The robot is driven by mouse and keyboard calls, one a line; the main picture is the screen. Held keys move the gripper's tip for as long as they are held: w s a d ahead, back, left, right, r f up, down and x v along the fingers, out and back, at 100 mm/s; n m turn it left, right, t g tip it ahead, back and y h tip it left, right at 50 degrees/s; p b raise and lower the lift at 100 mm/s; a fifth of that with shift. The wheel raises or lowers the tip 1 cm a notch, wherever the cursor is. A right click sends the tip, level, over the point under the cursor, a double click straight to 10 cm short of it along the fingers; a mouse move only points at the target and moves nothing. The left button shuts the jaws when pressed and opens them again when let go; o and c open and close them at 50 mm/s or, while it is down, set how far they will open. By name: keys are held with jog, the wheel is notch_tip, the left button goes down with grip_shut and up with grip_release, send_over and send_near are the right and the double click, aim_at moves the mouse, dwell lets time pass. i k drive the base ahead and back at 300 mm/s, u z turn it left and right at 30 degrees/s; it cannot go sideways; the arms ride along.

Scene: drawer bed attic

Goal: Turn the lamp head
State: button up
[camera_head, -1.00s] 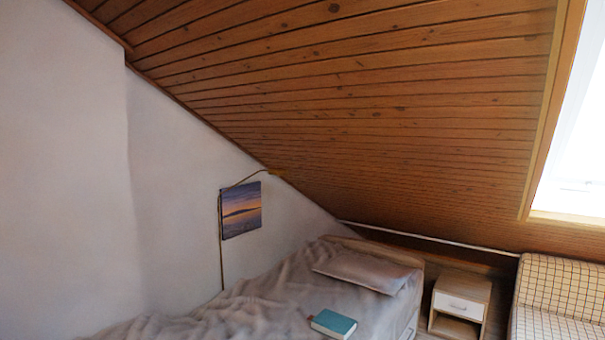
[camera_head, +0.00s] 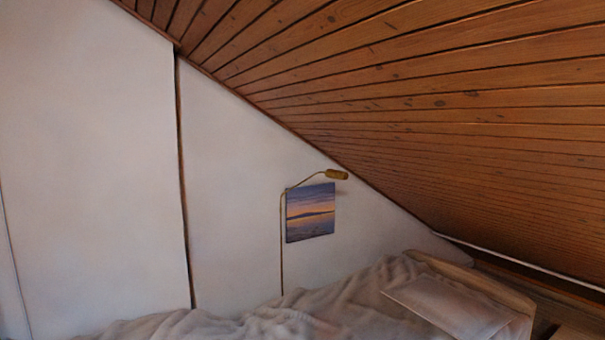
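The lamp is a thin brass-coloured standing lamp against the white wall, beyond the bed. Its upright pole (camera_head: 282,245) rises from behind the bedding and bends at the top into an arm leading right. The lamp head (camera_head: 337,175) is a small brass cylinder at the arm's end, lying nearly level and pointing right, close to the sloped ceiling. The lamp's base is hidden behind the bed. My gripper is not in view.
A sunset picture (camera_head: 311,212) hangs on the wall just below the lamp head. The bed (camera_head: 330,318) with rumpled covers and a pillow (camera_head: 445,305) fills the bottom. The wooden ceiling (camera_head: 450,110) slopes down to the right, leaving little height there.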

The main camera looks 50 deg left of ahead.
aim_at(333, 174)
jog(key=u, duration=0.8)
jog(key=i, duration=0.85)
jog(key=u, duration=1.3)
jog(key=i, duration=0.15)
jog(key=u, duration=0.05)
